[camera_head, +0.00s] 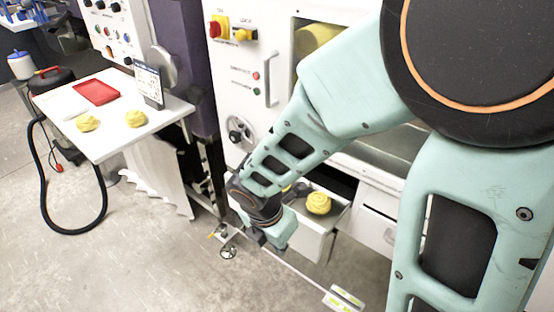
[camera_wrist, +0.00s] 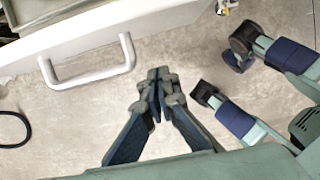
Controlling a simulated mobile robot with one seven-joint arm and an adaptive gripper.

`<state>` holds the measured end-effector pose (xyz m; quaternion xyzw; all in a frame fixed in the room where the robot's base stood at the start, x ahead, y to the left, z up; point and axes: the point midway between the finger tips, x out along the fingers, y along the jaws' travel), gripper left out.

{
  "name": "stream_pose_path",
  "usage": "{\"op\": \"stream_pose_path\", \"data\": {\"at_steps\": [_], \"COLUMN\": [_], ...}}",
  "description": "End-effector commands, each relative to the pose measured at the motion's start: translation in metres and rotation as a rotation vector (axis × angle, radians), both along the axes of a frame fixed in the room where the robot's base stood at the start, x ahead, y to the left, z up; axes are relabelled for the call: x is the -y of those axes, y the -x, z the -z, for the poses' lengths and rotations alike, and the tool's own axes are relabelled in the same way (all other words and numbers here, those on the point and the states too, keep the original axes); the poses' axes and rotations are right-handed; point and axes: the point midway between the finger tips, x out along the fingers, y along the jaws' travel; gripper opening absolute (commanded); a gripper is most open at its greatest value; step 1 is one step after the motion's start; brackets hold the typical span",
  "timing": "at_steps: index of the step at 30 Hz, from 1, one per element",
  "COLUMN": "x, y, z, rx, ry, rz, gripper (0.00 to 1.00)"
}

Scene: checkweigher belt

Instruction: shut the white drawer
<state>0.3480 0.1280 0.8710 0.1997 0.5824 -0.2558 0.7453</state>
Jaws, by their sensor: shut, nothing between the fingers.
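The white drawer (camera_head: 308,240) stands pulled out below the white machine in the head view. A yellow ball-like item (camera_head: 318,203) lies inside it. In the wrist view the drawer front (camera_wrist: 120,28) crosses the top left, with its white bar handle (camera_wrist: 92,78) standing out from it. My gripper (camera_wrist: 156,78) is shut and empty, its fingertips just right of the handle in the picture. I cannot tell whether they touch anything. In the head view my gripper (camera_head: 277,238) is in front of the drawer's left part and hides some of its front.
A white side table (camera_head: 112,145) at the left holds a red tray (camera_head: 96,92), a dark display (camera_head: 149,85) and two yellow items. A black hose (camera_head: 43,185) loops down to the floor. A closed drawer (camera_head: 377,231) sits right of the open one. The floor in front is mostly clear.

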Motion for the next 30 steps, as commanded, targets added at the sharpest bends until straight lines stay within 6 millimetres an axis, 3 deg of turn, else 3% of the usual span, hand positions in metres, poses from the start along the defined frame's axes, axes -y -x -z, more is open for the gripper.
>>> {"op": "stream_pose_path", "data": {"at_steps": [1, 3, 12, 30], "x": [0.002, 0.004, 0.026, 0.034], "y": [-0.001, -0.004, -0.033, -0.043], "z": [0.017, 0.030, 0.022, 0.021], "rx": [-0.004, -0.004, 0.000, 0.000], "ry": [0.002, 0.001, 0.000, 0.000], "rz": [0.001, 0.000, 0.002, 0.005], "gripper": [0.00, 0.00, 0.00, 0.00]}}
